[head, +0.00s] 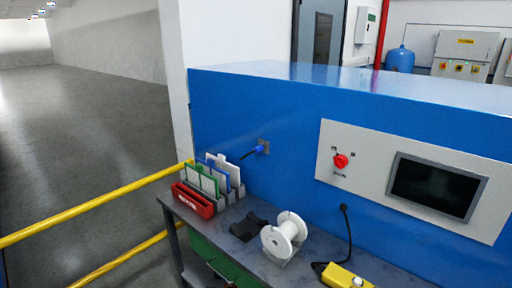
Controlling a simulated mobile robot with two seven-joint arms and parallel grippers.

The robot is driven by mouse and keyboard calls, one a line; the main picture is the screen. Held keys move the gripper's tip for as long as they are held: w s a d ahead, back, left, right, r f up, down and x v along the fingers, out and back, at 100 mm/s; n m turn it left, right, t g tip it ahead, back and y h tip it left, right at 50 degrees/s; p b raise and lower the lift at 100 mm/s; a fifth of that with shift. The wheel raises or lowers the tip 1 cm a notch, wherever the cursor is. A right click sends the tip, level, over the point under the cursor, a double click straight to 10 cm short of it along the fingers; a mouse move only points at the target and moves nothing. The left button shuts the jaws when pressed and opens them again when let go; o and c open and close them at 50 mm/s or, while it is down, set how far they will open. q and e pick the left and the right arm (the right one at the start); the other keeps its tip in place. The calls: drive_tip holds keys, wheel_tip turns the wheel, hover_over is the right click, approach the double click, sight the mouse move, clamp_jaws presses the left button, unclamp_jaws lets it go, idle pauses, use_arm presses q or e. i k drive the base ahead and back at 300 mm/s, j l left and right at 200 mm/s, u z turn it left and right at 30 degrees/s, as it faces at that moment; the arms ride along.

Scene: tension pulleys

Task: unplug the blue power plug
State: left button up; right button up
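The blue power plug (259,149) sits in a small socket plate (264,146) on the front of the blue machine cabinet (222,114), left of the control panel. A short dark cable comes out of the plug toward the lower left and ends or drops out of sight behind the upright cards on the bench. Neither of my grippers shows in the head view, so nothing is seen touching the plug.
A grey bench (229,244) stands below the plug, holding a red card rack (192,201), a black object (248,227), a white spool (285,236) and a yellow box (345,277). A red knob (341,161) protrudes from the panel (361,178). Yellow rails (98,201) stand left.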

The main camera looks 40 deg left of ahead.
sight(260, 147)
drive_tip(key=j, duration=0.7)
drive_tip(key=k+j+z, duration=0.1)
drive_tip(key=j, duration=0.65)
drive_tip(key=k+j, duration=0.1)
drive_tip(key=j, duration=1.3)
drive_tip(key=k+j+z, duration=0.1)
drive_tip(key=j, duration=0.6)
drive_tip(key=k+j, duration=0.05)
